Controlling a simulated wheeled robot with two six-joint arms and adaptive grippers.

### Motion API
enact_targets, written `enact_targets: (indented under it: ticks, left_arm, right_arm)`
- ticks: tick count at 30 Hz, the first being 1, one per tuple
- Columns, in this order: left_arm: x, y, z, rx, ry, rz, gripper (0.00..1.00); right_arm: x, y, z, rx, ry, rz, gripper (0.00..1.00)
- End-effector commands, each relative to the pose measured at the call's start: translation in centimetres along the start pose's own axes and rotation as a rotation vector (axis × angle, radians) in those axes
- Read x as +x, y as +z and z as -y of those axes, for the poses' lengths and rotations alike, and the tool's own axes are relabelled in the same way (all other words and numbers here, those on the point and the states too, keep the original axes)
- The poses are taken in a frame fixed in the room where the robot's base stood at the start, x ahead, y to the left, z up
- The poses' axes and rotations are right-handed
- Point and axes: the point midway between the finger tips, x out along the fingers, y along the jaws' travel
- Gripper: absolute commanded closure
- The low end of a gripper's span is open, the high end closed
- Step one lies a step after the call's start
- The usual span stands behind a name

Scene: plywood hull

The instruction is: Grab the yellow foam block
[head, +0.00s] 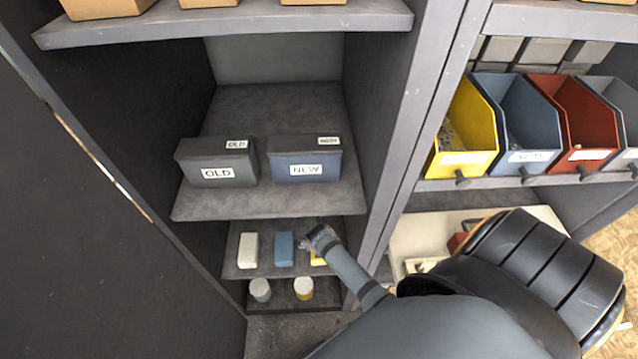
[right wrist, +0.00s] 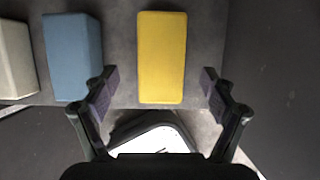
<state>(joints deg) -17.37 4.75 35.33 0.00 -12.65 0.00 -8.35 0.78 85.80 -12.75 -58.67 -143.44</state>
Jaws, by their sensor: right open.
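The yellow foam block (right wrist: 161,57) lies on a grey shelf, between and just beyond the fingers of my right gripper (right wrist: 160,90) in the right wrist view. The right gripper is open, with a finger on each side and a gap to the block on both sides. In the head view the yellow block (head: 317,258) is mostly hidden behind my right gripper (head: 308,244). My left gripper is not in view.
A blue block (head: 284,249) and a whitish block (head: 248,251) sit left of the yellow one on the same shelf (head: 265,270). The OLD box (head: 215,160) and NEW box (head: 305,158) stand on the shelf above. A cabinet wall (head: 400,130) rises close on the right.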

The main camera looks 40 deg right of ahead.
Motion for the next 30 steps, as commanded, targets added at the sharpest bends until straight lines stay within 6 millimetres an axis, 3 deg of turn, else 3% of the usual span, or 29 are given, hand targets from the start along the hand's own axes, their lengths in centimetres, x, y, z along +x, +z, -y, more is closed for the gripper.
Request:
enact_targets:
  ticks: [3,12,30]
  left_arm:
    - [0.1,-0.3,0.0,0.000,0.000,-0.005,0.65]
    - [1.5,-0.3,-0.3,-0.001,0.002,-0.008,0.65]
    - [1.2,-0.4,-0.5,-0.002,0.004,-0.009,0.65]
  right_arm:
    - [0.5,0.0,0.1,0.000,-0.001,-0.001,0.15]
    - [5.0,0.1,0.1,0.001,0.000,-0.001,0.15]
    - [5.4,0.0,0.2,0.001,0.001,-0.001,0.15]
